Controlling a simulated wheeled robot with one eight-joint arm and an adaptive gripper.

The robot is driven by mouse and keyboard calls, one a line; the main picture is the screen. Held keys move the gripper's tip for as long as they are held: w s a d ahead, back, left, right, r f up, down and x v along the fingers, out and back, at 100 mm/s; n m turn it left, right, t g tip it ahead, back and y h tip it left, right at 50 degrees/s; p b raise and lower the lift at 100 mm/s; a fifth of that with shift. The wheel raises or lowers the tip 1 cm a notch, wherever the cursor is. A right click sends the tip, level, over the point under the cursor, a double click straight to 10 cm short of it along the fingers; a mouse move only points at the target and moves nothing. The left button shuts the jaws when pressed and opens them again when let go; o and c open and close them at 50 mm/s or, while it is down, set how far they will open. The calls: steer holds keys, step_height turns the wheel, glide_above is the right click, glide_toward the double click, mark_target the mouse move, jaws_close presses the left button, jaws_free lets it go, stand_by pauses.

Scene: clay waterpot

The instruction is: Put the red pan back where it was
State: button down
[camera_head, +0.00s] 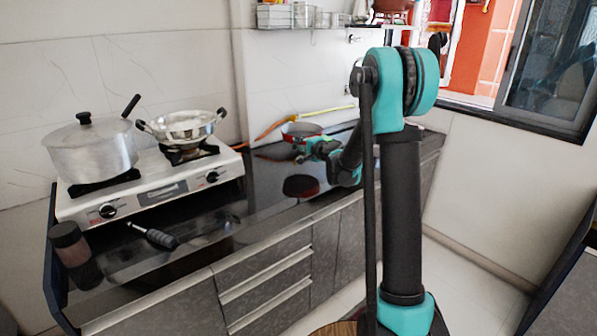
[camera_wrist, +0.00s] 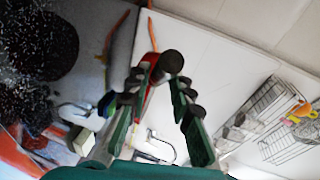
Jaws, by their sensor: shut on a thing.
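In the wrist view my gripper's fingers (camera_wrist: 165,105) flank a dark round knob (camera_wrist: 171,63) and a thin red part (camera_wrist: 149,94), seemingly of the pan. The exact contact is hard to see.
An orange long-shaped thing (camera_head: 270,131) lies by the wall beside the pan. A stove (camera_head: 150,187) with a lidded pot (camera_head: 90,150) and a silver pan (camera_head: 183,126) stands left. A jar (camera_head: 70,243) and a black-handled tool (camera_head: 154,236) are at the front left. Wire racks (camera_head: 275,16) hang above.

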step_height(320, 180, down, 12)
steer(key=shift+f, duration=0.1)
stand_by(0.5)
steer(key=c, duration=1.3)
jaws_free()
steer(key=shift+c, duration=0.2)
